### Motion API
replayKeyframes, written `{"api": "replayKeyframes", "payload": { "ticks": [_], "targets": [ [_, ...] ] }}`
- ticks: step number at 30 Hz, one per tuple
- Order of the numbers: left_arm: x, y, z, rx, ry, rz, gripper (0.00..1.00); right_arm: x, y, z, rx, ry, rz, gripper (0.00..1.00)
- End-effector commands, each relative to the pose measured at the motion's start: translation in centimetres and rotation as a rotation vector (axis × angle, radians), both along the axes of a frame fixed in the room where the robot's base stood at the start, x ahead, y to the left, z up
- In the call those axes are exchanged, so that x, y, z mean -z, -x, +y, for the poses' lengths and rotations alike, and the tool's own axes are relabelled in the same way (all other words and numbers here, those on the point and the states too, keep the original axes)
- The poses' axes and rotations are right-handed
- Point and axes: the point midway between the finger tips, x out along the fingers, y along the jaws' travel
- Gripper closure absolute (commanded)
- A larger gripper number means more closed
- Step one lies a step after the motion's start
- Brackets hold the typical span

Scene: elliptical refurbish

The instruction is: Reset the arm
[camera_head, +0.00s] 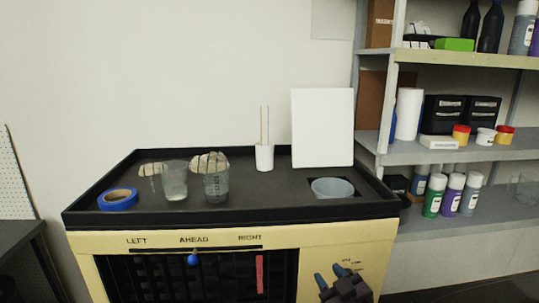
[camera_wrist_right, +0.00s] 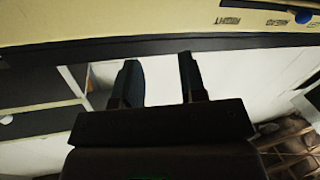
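My right gripper (camera_head: 338,276) shows at the lower right of the head view, in front of the cream front panel of the black-topped bench. In the right wrist view my right gripper (camera_wrist_right: 160,82) has its two dark fingers well apart, with nothing between them. It is open and empty. My left gripper is not in the head view.
The bench top (camera_head: 265,207) holds blue tape (camera_head: 117,199), two clear beakers (camera_head: 216,180), a white cup with thin sticks (camera_head: 264,158), a white panel (camera_head: 322,128) and a round container (camera_head: 332,188). Shelves (camera_head: 455,153) with bottles and boxes stand at right.

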Motion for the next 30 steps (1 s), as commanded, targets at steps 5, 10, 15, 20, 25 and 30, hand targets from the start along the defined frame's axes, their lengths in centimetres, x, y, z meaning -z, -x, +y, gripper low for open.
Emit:
{"api": "replayKeyframes", "payload": {
  "ticks": [5, 10, 15, 20, 25, 30],
  "targets": [
    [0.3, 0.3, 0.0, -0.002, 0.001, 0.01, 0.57, 5.4, 5.0, -4.4, 0.096, -0.059, 0.123, 0.62],
    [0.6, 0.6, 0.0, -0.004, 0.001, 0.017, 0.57, 10.3, 10.4, -8.3, 0.193, -0.081, 0.238, 0.62],
    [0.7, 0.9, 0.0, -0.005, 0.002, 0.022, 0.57, 15.7, 16.9, -11.6, 0.286, -0.083, 0.375, 0.62],
    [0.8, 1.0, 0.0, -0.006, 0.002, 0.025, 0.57, 19.7, 22.9, -13.2, 0.344, -0.08, 0.497, 0.62],
    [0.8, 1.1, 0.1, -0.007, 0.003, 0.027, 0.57, 21.8, 27.0, -13.8, 0.374, -0.075, 0.573, 0.62],
    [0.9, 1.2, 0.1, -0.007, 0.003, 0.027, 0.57, 22.4, 28.0, -14.0, 0.38, -0.072, 0.593, 0.62]
  ]
}}
